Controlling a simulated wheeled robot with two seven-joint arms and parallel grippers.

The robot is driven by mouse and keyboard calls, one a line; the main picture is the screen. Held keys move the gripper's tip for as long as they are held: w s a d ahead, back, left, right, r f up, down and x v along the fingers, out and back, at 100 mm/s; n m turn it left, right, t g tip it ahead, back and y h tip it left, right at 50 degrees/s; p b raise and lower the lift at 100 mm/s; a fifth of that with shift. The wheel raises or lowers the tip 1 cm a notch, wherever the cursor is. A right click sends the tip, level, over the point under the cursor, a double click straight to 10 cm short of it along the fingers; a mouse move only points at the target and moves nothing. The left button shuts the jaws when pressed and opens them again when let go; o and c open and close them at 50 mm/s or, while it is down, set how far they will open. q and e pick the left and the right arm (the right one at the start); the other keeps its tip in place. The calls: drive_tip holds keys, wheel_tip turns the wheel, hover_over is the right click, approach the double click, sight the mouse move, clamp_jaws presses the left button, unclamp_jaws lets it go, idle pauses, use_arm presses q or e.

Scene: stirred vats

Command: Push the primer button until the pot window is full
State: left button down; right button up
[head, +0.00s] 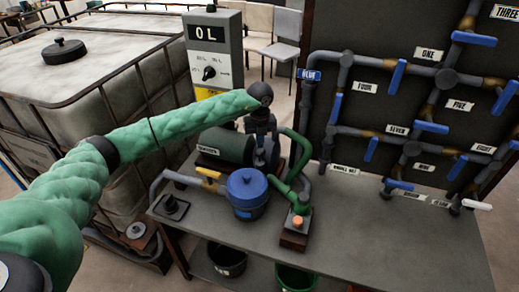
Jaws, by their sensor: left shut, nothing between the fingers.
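A blue lidded pot (247,192) stands on the grey bench, with a yellow-handled valve (208,173) on the pipe to its left. I cannot make out a window or its fill level. A small orange button (298,221) sits on a brown block right of the pot; I cannot tell whether it is the primer button. My left arm reaches in from the left in a green sleeve. My left gripper (262,158) is shut and empty, pointing down just behind the pot lid, apart from the orange button. My right gripper is out of view.
A dark green motor (223,146) and a curved green pipe (301,160) crowd the space around my gripper. A panel of labelled pipes with blue valve handles (398,75) rises at the right. The bench's front right (400,245) is clear. A display box (212,55) reads 0 L.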

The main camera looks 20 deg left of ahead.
use_arm(q)
drive_tip(key=shift+f, duration=0.15)
drive_tip(key=shift+f+b, duration=1.25)
drive_tip(key=shift+f, duration=0.5)
drive_tip(key=shift+r, duration=0.15)
drive_tip(key=shift+r+p, duration=0.6)
drive_tip(key=shift+r, duration=1.35)
wheel_tip(320, 180, up, 6)
drive_tip(key=p, duration=0.1)
drive_tip(key=shift+p, duration=0.4)
